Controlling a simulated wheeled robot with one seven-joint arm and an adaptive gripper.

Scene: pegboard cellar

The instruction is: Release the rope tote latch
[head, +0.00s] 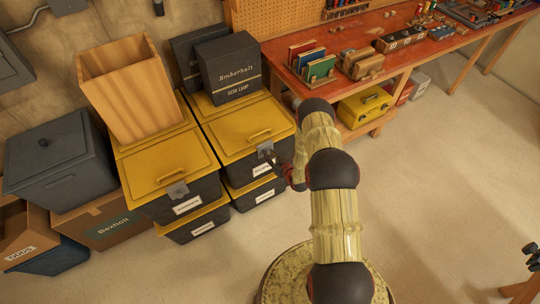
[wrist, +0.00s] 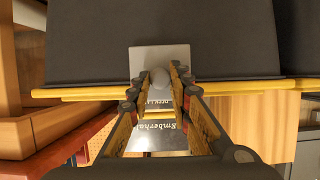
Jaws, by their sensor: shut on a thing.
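The tote at my gripper is a dark bin with a yellow lid (head: 240,128), the upper one of the right stack in the head view. Its white label is partly hidden and I cannot read it surely. A grey latch plate (wrist: 142,60) with a round grey knob (wrist: 160,77) sits on its front at the lid edge. In the wrist view my gripper (wrist: 161,72) is shut on the latch knob, one finger on each side. In the head view my gripper (head: 276,160) is at the tote's front, small and partly hidden by my arm.
Another yellow-lidded tote (head: 160,165) stands to the left, bearing a wooden bin (head: 128,88). Dark boxes (head: 228,68) stand on the right stack behind the lid. A red workbench (head: 340,40) runs along the back right.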

